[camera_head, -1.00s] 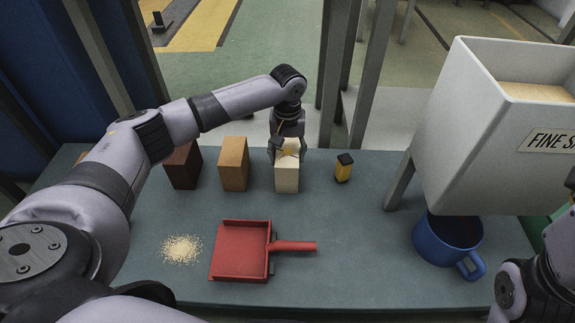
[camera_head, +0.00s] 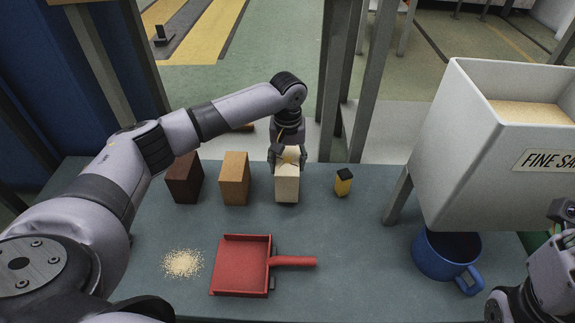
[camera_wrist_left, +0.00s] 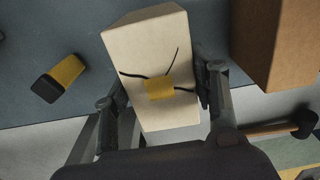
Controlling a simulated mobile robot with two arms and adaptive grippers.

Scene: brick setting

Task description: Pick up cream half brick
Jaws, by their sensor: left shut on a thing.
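The cream half brick (camera_head: 287,187) stands upright on the teal table, to the right of an orange-brown brick. My left gripper (camera_head: 288,158) reaches down over its top from behind, with a finger on each side. In the left wrist view the cream half brick (camera_wrist_left: 150,55) sits between both fingers (camera_wrist_left: 157,92), which are shut on it. A yellow patch and dark curved lines show on its face there. I cannot tell whether its base is clear of the table. My right gripper is not clearly visible; only part of the right arm shows at the lower right.
An orange-brown brick (camera_head: 234,180) and a dark brown brick (camera_head: 185,180) stand to the left. A small yellow-and-black object (camera_head: 344,183) stands to the right. A red dustpan (camera_head: 240,267), a sand pile (camera_head: 183,263), a blue mug (camera_head: 440,254) and a white sand hopper (camera_head: 455,160) are nearby.

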